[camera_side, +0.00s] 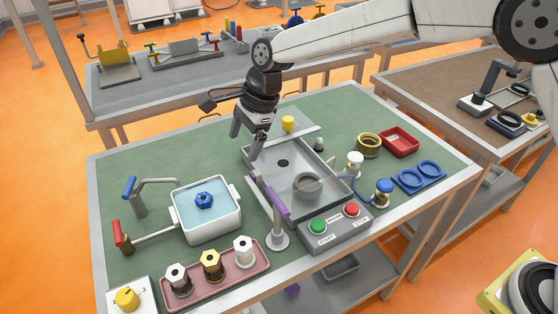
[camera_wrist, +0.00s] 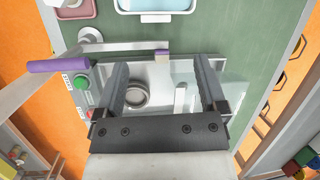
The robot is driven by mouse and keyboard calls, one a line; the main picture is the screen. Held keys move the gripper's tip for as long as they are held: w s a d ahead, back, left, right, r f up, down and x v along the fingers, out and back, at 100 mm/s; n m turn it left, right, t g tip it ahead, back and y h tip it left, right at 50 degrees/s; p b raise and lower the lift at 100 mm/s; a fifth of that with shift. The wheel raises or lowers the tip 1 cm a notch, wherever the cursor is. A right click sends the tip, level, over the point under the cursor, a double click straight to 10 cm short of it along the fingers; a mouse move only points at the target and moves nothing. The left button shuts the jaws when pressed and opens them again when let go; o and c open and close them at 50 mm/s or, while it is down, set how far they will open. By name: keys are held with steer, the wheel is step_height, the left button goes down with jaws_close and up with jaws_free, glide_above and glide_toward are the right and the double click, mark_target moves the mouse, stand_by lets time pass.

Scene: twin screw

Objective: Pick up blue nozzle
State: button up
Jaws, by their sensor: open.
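A blue hexagonal piece with a central hole (camera_side: 204,200), which looks like the blue nozzle, sits in the light blue liquid of a white basin (camera_side: 238,222) at the left of the table. A second blue piece (camera_side: 384,186) tops a brass fitting at the right, with a blue hose beside it. My gripper (camera_side: 246,145) is open and empty above the back-left part of the grey tray, right of and behind the basin. In the wrist view its two fingers (camera_wrist: 160,70) are spread wide. The basin's edge (camera_wrist: 157,17) shows at the top there; the blue piece is out of that view.
The tray (camera_side: 290,164) holds a grey ring (camera_side: 308,184). A purple-handled lever (camera_side: 270,199) stands between tray and basin. Red- and blue-handled taps (camera_side: 122,234) stand left of the basin. A pink tray (camera_side: 258,270) of hex fittings and a button box (camera_side: 336,228) are in front.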

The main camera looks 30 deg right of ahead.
steer(key=a+f+m+y, duration=0.1)
steer(key=a+f+m, duration=0.15)
steer(key=a, duration=0.55)
glide_above(204, 197)
steer(key=d, duration=0.2)
steer(key=shift+m+g, duration=0.3)
steer(key=shift+m, duration=0.15)
steer(key=f, duration=0.5)
steer(key=shift+s+d, duration=0.15)
steer(key=shift+s, duration=0.15)
steer(key=shift+x, duration=1.05)
steer(key=shift+f, duration=0.5)
steer(key=shift+f, duration=0.1)
steer(key=shift+a+x, duration=0.2)
steer(key=shift+x, duration=2.35)
steer(key=shift+w, duration=0.1)
jaws_close()
